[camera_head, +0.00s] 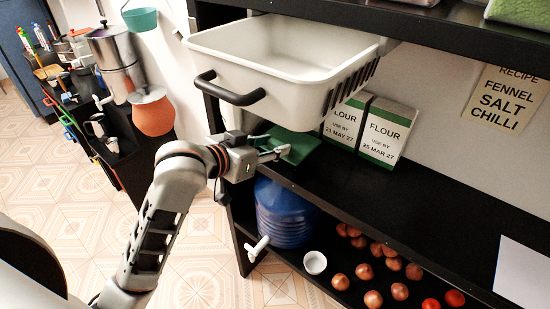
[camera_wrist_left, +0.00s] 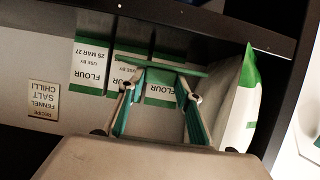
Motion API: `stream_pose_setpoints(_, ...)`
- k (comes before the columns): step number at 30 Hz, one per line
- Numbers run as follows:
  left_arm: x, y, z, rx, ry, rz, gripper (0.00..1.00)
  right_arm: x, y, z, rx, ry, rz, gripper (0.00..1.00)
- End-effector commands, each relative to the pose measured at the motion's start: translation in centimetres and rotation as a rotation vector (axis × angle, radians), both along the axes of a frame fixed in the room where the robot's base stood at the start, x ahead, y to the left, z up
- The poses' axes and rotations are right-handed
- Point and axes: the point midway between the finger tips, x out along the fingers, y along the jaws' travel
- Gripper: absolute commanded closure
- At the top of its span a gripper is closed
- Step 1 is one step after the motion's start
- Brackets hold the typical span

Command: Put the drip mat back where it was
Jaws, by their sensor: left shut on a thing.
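The drip mat looks to be the flat green piece (camera_head: 298,143) on the middle shelf, under the white bin and in front of the flour boxes. In the left wrist view it shows nearly edge-on as a green strip (camera_wrist_left: 162,64) across the fingertips. My left gripper (camera_head: 277,153) reaches in over the shelf's front edge and is shut on the mat. In the wrist view its two fingers (camera_wrist_left: 160,88) stand apart with the green piece at their tips. I cannot tell whether the mat touches the shelf. My right gripper is not in view.
A white bin (camera_head: 285,50) with a black handle hangs close above. Flour boxes (camera_head: 385,133) stand behind the mat. Below are a blue dispenser (camera_head: 285,212) with a white tap, a small white cup (camera_head: 315,263) and several onions (camera_head: 372,299). The middle shelf is bare to the right.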

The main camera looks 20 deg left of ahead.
Motion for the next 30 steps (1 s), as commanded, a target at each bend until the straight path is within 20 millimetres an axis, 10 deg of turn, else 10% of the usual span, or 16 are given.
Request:
stream_pose_setpoints(12, 0.0, 0.0, -4.5, -0.001, 0.001, 0.000, 0.88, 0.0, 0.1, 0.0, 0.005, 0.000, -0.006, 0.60)
stream_pose_setpoints(24, 0.0, 0.0, -4.9, 0.001, 0.000, 0.000, 0.88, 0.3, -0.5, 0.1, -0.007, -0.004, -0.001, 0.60)
stream_pose_setpoints(26, 0.0, 0.0, -4.9, 0.001, 0.000, 0.000, 0.53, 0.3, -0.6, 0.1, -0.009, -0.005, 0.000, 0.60)
stream_pose_setpoints(30, 0.0, 0.0, -4.9, 0.001, 0.000, 0.000, 0.49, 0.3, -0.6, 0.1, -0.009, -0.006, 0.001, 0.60)
